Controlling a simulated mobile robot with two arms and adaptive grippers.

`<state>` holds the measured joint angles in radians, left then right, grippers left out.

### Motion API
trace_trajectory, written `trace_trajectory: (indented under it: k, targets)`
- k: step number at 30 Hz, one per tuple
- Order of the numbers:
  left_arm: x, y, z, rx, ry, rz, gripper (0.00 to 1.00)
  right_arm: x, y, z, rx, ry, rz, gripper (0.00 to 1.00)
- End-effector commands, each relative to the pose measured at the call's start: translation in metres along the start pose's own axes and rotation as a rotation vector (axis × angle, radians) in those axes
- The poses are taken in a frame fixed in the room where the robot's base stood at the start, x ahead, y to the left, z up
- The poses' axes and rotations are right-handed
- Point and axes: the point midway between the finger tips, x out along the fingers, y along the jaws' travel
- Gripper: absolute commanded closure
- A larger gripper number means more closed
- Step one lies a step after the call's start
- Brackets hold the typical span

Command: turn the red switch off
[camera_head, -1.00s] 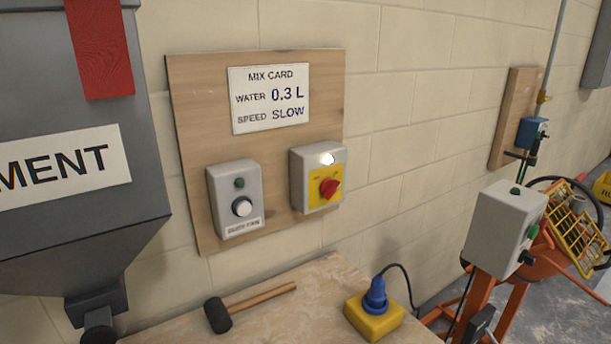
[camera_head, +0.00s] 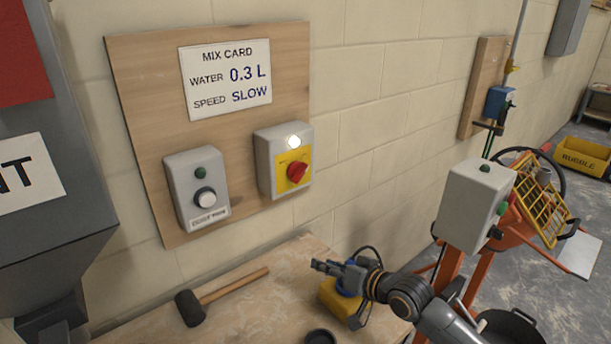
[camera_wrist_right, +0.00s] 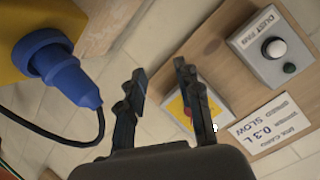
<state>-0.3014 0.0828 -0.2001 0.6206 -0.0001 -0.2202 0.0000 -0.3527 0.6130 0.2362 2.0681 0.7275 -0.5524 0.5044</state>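The red rotary switch (camera_head: 297,172) sits on a yellow plate on a grey box (camera_head: 264,165), fixed to the wooden board. A white lamp (camera_head: 294,142) above it is lit. My right gripper (camera_head: 318,266) is below and to the right of the switch box, apart from it, in front of the yellow socket block. In the right wrist view its two fingers (camera_wrist_right: 158,82) are spread with nothing between them. The red switch (camera_wrist_right: 188,112) shows there beyond the right-hand finger, partly hidden. My left gripper is not in view.
A grey dust fan box (camera_head: 197,187) is left of the switch. A mallet (camera_head: 215,297) lies on the bench. The yellow block (camera_head: 338,300) with a blue plug stands at the bench's right. An orange mixer (camera_head: 530,235) stands further right.

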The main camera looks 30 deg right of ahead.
Motion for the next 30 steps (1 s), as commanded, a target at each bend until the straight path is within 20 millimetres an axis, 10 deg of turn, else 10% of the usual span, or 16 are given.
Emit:
trace_trajectory:
  k: [3, 7, 14, 30]
  targets:
    - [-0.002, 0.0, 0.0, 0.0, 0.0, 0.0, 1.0, -0.006, -0.001, -0.092, 0.121, 0.191, -0.094, 0.66]
    - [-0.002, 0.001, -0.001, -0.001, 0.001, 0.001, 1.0, -0.017, -0.003, -0.142, 0.202, 0.3, -0.161, 0.66]
    - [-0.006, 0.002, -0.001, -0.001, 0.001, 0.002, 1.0, -0.01, -0.007, -0.162, 0.229, 0.333, -0.184, 0.66]
    - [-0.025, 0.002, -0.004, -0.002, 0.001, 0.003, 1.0, 0.071, -0.019, -0.191, 0.226, 0.331, -0.182, 0.66]
